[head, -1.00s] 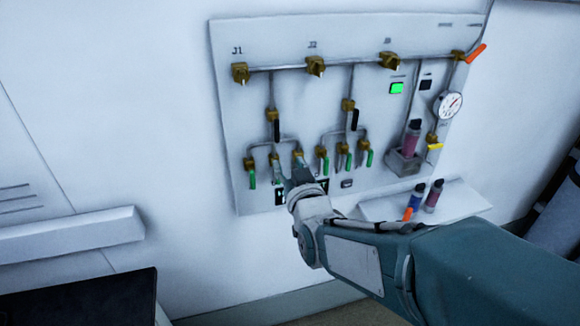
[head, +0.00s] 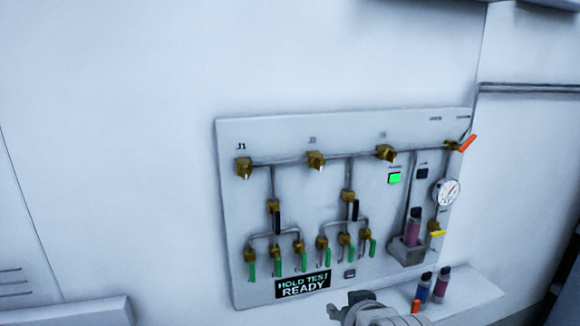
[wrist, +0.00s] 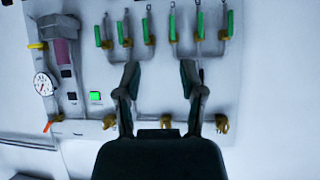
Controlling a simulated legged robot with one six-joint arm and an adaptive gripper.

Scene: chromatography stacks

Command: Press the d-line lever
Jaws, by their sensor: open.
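A grey valve panel (head: 300,200) on the wall carries several green levers (head: 328,258), all hanging down, in two groups of three below two black levers (head: 276,219). The line labels by the levers are too small to read, so I cannot tell which one is the d-line lever. My gripper (head: 347,303) is at the bottom of the head view, below the display. In the wrist view, which shows the panel upside down, my gripper (wrist: 159,78) is open and empty. The green levers (wrist: 172,27) lie beyond its fingertips, with no contact visible.
A display (head: 302,286) reads "HOLD TEST READY". A green light (head: 394,178), a gauge (head: 446,192), an orange lever (head: 467,143) and a yellow lever (head: 437,234) are at the right. A shelf (head: 475,297) with two vials juts out below.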

